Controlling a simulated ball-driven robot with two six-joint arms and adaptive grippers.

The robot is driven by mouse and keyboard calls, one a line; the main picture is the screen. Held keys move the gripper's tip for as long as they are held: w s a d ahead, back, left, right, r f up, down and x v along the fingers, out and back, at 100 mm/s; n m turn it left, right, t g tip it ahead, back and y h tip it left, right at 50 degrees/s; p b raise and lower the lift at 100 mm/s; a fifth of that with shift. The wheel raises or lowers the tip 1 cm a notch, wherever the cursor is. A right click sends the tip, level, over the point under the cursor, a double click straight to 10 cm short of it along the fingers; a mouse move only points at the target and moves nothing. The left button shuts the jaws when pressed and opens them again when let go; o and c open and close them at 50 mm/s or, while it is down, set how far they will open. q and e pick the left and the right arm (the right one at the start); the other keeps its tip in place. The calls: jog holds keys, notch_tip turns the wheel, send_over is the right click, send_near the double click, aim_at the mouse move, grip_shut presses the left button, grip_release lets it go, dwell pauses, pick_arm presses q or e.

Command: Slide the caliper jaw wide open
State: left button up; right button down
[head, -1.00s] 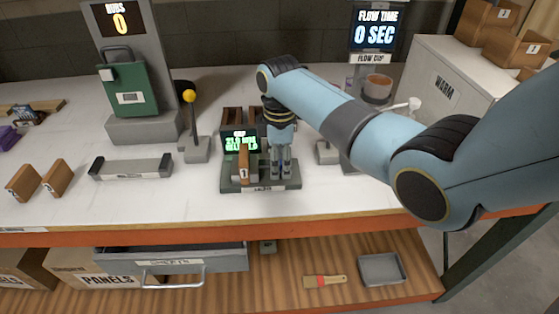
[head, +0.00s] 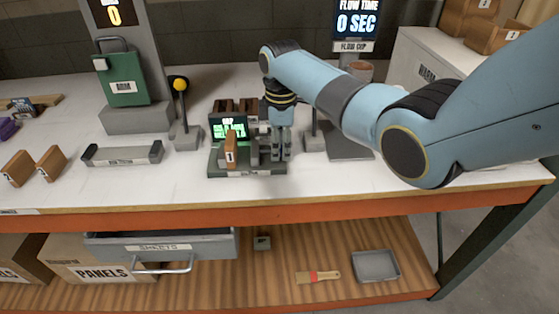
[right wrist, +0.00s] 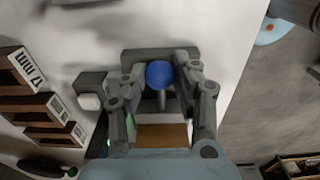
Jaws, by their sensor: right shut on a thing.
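The caliper (head: 222,170) is a grey base on the bench with a green-lit gap screen (head: 228,128). A brown panel marked 1 (head: 231,150) stands upright on it. A grey upright block, seemingly the jaw (head: 253,152), stands right of the panel. My right gripper (head: 281,157) reaches down at the caliper's right end. In the right wrist view its fingers (right wrist: 161,92) are closed around a blue ball knob (right wrist: 160,74) on a grey stem. The brown panel top (right wrist: 162,135) shows below the knob. The exact jaw gap is hidden. My left gripper is out of view.
Several brown panels (head: 236,106) stand behind the caliper. A yellow-knobbed lever (head: 180,85) stands left of it, and an empty grey cradle (head: 122,153) farther left. The flow cup stand (head: 347,146) is at right. An open drawer (head: 160,246) juts out below the bench.

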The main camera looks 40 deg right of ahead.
jog(key=shift+s+d, duration=0.1)
jog(key=shift+d, duration=0.1)
jog(key=c, duration=1.2)
grip_release()
jog(key=shift+o, duration=1)
jog(key=shift+d, duration=0.1)
jog(key=shift+r, duration=0.15)
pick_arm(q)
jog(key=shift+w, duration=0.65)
pick_arm(e)
notch_tip(320, 180, up, 12)
jog(key=shift+f, duration=0.15)
